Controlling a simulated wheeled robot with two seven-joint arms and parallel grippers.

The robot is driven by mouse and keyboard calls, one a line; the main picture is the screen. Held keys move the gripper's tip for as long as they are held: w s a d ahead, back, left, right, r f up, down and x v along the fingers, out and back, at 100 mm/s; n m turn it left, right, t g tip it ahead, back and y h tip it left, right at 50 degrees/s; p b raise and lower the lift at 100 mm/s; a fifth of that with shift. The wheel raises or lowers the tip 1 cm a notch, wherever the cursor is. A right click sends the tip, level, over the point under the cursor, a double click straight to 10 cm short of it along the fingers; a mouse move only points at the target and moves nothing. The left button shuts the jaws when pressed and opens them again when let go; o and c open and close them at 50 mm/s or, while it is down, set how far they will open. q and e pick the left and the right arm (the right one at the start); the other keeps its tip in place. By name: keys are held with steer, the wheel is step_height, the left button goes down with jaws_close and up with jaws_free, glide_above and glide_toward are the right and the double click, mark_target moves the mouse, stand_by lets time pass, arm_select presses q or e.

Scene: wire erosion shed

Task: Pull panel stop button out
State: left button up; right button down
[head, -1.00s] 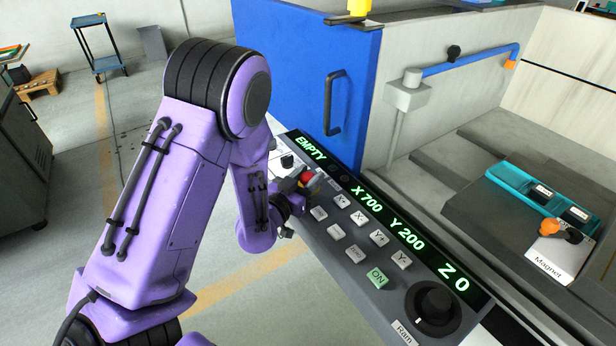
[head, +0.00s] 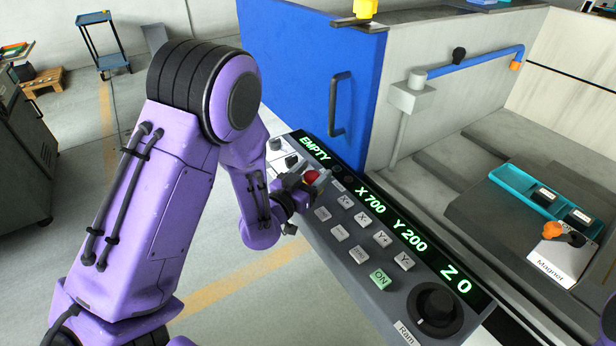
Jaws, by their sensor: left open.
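The red stop button (head: 311,177) sits on the upper part of the grey control panel (head: 335,262), below the green EMPTY readout. My left gripper (head: 308,180) is at the button, with its open fingers on either side of it. Whether the fingers touch the button cannot be told. The gripper and wrist hide the button's base and part of the panel around it. My right gripper is not in view.
A teal tray (head: 525,190) and a Magnet block (head: 553,258) are at right.

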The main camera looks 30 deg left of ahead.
mark_target(309, 178)
arm_select(q)
steer(key=s, duration=0.2)
steer(key=s+b, duration=0.1)
steer(key=s, duration=0.2)
steer(key=shift+s+a+f+b, duration=0.2)
steer(key=shift+s+a+b, duration=0.05)
steer(key=shift+s+b, duration=0.05)
steer(key=s+p, duration=0.4)
steer(key=shift+s+a+r, duration=0.15)
steer(key=shift+s+r, duration=0.1)
steer(key=shift+s, duration=0.1)
